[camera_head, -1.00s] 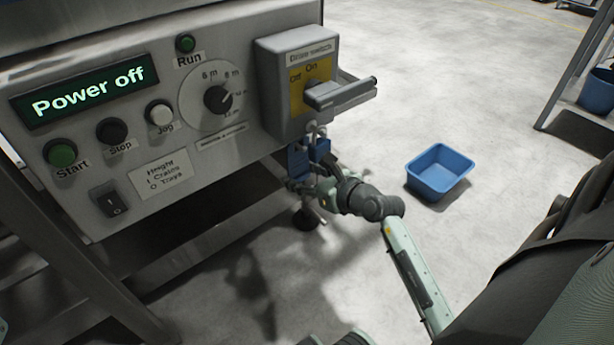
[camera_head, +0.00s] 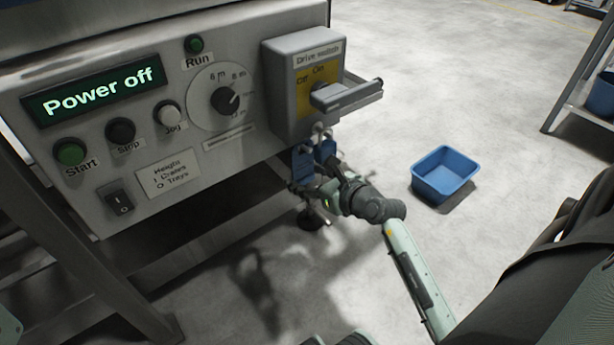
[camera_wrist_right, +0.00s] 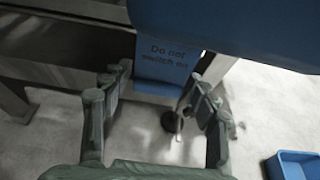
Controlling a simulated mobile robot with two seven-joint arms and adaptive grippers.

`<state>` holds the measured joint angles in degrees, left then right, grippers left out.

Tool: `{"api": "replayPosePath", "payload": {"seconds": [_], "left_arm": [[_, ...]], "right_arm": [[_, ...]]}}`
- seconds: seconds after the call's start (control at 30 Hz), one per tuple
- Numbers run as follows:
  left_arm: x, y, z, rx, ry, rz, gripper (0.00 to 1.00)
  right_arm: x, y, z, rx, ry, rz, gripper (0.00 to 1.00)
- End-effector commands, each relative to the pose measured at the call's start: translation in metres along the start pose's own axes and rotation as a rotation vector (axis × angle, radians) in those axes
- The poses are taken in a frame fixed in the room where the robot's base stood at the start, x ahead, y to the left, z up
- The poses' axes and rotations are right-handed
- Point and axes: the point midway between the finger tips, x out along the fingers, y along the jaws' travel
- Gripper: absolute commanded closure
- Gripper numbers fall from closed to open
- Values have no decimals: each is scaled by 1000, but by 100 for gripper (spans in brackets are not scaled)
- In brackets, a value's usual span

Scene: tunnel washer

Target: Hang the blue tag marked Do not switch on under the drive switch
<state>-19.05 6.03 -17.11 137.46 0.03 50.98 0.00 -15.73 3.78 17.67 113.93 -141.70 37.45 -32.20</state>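The grey drive switch box (camera_head: 300,85) with its yellow plate and lever is on the panel's right side. Two blue pieces hang side by side under it, a left one (camera_head: 303,165) and a right one (camera_head: 326,152), below small metal hooks or shackles. In the right wrist view a blue tag (camera_wrist_right: 165,62) reads "Do not switch on"; a larger blue surface (camera_wrist_right: 245,30) fills the top right, close to the camera. My right gripper (camera_head: 322,186) is just below the blue pieces. Its fingers (camera_wrist_right: 155,88) are apart with nothing visibly clamped. My left gripper is out of view.
The control panel (camera_head: 230,140) has buttons, a dial and a "Power off" display (camera_head: 100,92). A blue tub (camera_head: 444,172) stands on the floor to the right. A metal rack (camera_head: 580,85) is at the far right. The floor between is clear.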

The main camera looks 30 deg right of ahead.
Motion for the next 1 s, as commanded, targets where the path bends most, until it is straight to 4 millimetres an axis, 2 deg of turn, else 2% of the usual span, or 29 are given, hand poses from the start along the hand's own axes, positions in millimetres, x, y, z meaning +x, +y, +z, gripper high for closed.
{"api": "replayPosePath", "payload": {"seconds": [0.1,0.47,0.57,0.8,1.0], "left_arm": [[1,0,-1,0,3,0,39],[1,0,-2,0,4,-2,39],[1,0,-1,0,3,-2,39],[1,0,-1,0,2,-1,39],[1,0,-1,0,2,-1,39]], "right_arm": [[0,0,0,0,0,0,25],[-5,0,0,0,1,0,25],[-18,0,-1,-1,2,0,25],[-70,0,-2,-1,4,0,25],[-105,0,-1,-1,3,-1,25]]}}
